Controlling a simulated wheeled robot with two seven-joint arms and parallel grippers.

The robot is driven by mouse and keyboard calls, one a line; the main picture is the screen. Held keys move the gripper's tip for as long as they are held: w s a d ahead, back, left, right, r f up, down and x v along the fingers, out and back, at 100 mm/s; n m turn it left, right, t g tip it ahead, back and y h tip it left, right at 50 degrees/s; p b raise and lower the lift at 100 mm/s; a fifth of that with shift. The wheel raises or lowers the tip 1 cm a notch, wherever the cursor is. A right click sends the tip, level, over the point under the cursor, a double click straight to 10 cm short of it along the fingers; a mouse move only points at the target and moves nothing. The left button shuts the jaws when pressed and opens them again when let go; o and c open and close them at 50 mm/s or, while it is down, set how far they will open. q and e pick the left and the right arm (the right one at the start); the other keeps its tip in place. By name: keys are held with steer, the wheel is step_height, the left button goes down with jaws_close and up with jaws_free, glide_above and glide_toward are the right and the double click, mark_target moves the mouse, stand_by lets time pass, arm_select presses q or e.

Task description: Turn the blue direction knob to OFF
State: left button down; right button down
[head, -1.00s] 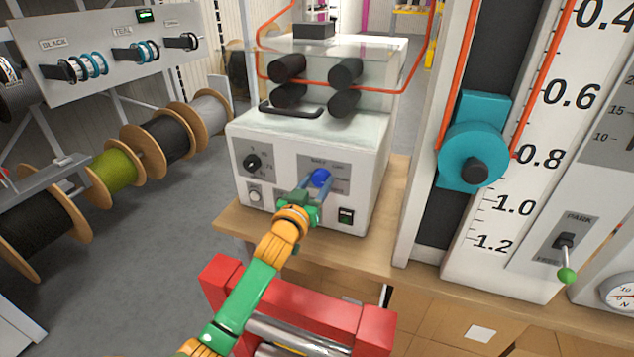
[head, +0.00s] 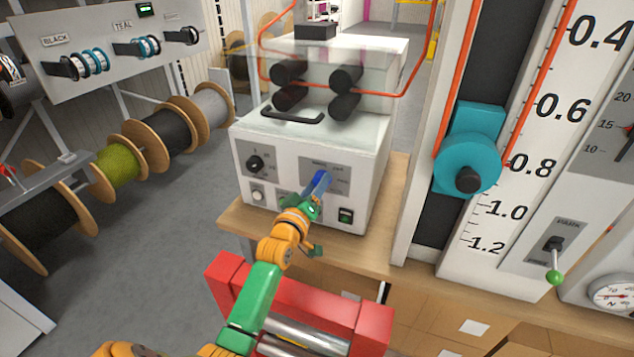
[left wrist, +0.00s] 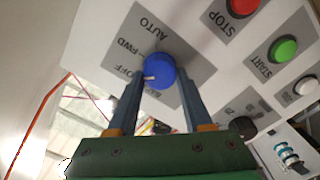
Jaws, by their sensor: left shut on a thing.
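The blue direction knob (head: 319,181) sits on a grey label plate on the front of the white machine (head: 262,215). My left gripper (head: 315,190) is at the knob. In the left wrist view, its two blue-grey fingers lie on either side of the knob (left wrist: 159,71), and the gripper is shut on it. The knob's white mark points left and slightly down in that view, close to the OFF label (left wrist: 128,71). The FWD and AUTO labels are above OFF. A label below the knob is partly hidden by the fingers. My right gripper does not show.
A black knob (head: 255,163) is left of the blue one, and a black and green switch (head: 346,215) is below right. Red STOP (left wrist: 244,8) and green START (left wrist: 283,48) buttons are nearby. A red frame (head: 366,328) stands in front of the bench.

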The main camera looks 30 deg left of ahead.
arm_select(q)
steer(key=shift+n, duration=0.3)
steer(key=shift+c, duration=1.6)
jaws_free()
steer(key=shift+s, duration=0.1)
steer(key=v, duration=0.7)
